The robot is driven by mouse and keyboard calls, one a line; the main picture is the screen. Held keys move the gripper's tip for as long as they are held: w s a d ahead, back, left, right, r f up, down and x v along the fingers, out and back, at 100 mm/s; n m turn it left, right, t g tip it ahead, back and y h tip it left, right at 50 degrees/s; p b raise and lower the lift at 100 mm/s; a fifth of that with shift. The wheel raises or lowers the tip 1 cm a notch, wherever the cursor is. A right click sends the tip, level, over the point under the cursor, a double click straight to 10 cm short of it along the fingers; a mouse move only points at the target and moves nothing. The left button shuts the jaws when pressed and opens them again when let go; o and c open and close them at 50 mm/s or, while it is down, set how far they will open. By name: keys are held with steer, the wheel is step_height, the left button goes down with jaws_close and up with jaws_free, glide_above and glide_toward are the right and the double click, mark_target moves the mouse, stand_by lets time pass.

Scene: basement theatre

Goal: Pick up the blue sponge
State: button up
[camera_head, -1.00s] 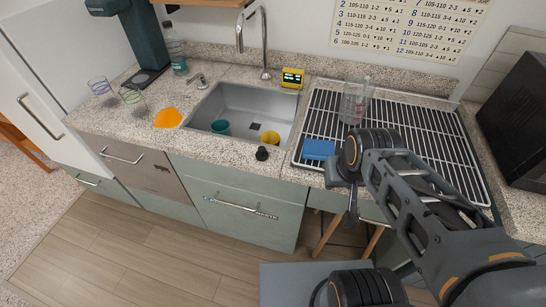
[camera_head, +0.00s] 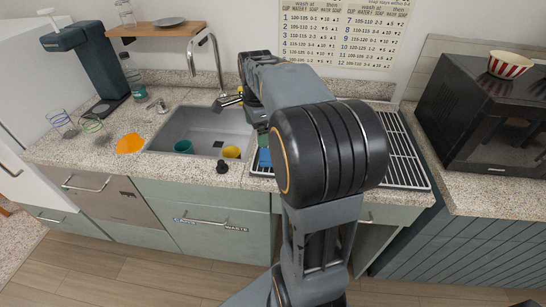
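The blue sponge (camera_head: 264,158) lies at the front left of the metal drying rack (camera_head: 402,150), right of the sink. My arm covers much of it, and only a strip of blue shows. My gripper (camera_head: 230,100) is raised near the faucet, over the right rear part of the sink, up and to the left of the sponge in the picture and apart from it. It is small and seen from behind the arm, so I cannot tell whether its fingers are open or shut.
The sink (camera_head: 205,128) holds a teal cup (camera_head: 183,147) and a yellow cup (camera_head: 231,152). The faucet (camera_head: 215,60) stands close to my gripper. A black stopper (camera_head: 222,167) sits on the front counter edge. A microwave (camera_head: 485,115) with a striped bowl (camera_head: 510,64) is at right.

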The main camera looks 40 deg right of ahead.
steer(key=w+d+m, duration=0.2)
steer(key=d+m, duration=0.2)
glide_above(268, 154)
steer(key=shift+g, duration=0.3)
step_height(268, 154, down, 7)
steer(key=shift+w+f, duration=0.1)
steer(key=shift+f, duration=3.35)
steer(key=shift+c, duration=0.2)
steer(key=c, duration=1)
steer(key=shift+o, duration=0.2)
steer(key=shift+r, duration=0.2)
